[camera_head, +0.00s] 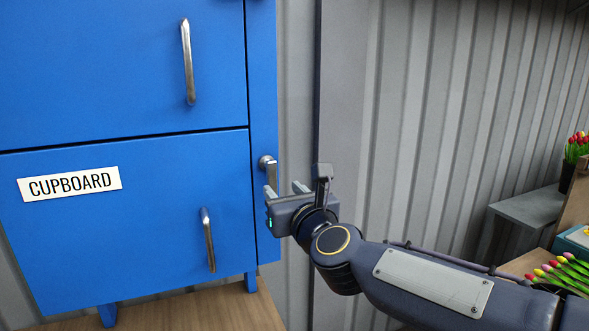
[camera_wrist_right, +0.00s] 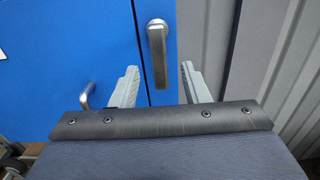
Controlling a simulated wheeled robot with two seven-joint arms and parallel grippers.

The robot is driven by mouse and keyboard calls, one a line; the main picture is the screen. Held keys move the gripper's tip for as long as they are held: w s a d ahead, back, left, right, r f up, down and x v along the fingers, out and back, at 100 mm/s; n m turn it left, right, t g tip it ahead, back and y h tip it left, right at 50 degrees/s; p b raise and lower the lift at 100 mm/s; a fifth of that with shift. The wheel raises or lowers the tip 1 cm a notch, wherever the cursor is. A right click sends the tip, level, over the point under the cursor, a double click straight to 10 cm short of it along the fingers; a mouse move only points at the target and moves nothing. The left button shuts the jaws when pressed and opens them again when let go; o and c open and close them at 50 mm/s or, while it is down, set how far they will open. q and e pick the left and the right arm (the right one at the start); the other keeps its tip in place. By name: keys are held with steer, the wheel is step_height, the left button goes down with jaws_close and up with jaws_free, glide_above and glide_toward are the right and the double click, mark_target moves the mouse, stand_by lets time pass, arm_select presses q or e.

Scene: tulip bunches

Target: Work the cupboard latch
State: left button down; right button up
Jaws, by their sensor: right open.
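The blue cupboard (camera_head: 140,235) stands at the left in the head view, with a white label reading CUPBOARD. Its latch (camera_head: 266,163) is a silver lever on the narrow right-hand strip, hanging downward. In the right wrist view the latch (camera_wrist_right: 158,55) hangs nearly upright between my fingers. My right gripper (camera_head: 284,190) is at the latch's lower end, partly covering it in the head view. In the right wrist view my right gripper (camera_wrist_right: 158,88) is open, one finger on each side of the lever with gaps showing. My left gripper is not in view.
Two silver bar handles, an upper one (camera_head: 187,62) and a lower one (camera_head: 208,240), stick out from the cupboard doors. A grey corrugated wall (camera_head: 430,110) stands behind. Tulips (camera_head: 565,272) lie at the far right beyond my right arm.

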mark_target(273, 180)
steer(key=p+x, duration=0.1)
steer(key=x, duration=0.6)
steer(key=shift+w+a, duration=0.15)
steer(key=shift+w, duration=0.05)
jaws_close()
